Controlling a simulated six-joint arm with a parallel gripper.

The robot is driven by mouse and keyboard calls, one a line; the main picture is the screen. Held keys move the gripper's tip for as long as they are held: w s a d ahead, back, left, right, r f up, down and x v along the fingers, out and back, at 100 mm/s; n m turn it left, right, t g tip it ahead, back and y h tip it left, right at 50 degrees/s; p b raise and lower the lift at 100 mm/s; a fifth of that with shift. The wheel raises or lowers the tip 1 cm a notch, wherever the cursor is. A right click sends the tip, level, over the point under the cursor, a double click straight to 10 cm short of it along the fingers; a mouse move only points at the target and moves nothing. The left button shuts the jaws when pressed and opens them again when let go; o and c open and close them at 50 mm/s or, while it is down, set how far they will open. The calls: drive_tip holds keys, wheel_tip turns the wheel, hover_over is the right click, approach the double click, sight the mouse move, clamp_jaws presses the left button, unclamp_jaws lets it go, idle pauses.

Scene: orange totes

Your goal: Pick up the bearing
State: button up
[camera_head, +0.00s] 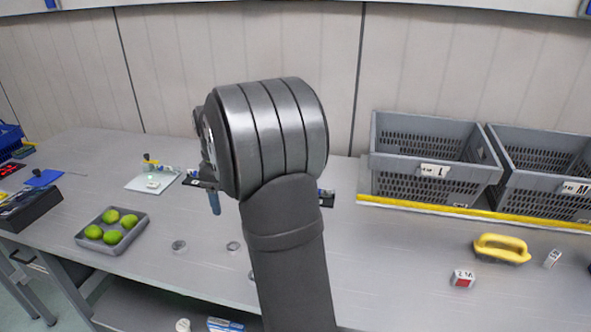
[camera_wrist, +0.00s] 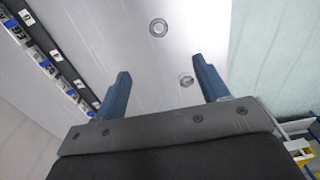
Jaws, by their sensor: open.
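Small round metal rings that look like bearings lie flat on the grey table. In the head view one ring (camera_head: 179,246) is at the left, another (camera_head: 233,247) is nearer my arm, and a third is partly hidden behind my arm. In the wrist view a ring (camera_wrist: 158,28) lies beyond the fingertips. Another ring (camera_wrist: 186,81) shows between the fingers, closer to the right one. My gripper (camera_wrist: 161,68) has its blue fingers spread, with nothing held. In the head view only a blue fingertip (camera_head: 214,203) shows below my wrist, above the table.
A grey tray (camera_head: 82,240) holds several green fruits at the left. Two grey crates (camera_head: 385,152) stand at the back right behind a yellow strip. A yellow handled tool (camera_head: 500,248) and small boxes (camera_head: 462,279) lie at the right. My arm hides the table's middle.

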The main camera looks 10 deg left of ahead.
drive_tip(key=shift+m, duration=0.7)
drive_tip(key=f, duration=1.2)
drive_tip(key=shift+w+d, duration=0.1)
drive_tip(key=shift+w, duration=0.2)
drive_tip(key=shift+s+f, duration=0.2)
drive_tip(key=shift+f, duration=2.6)
drive_tip(key=c, duration=1.1)
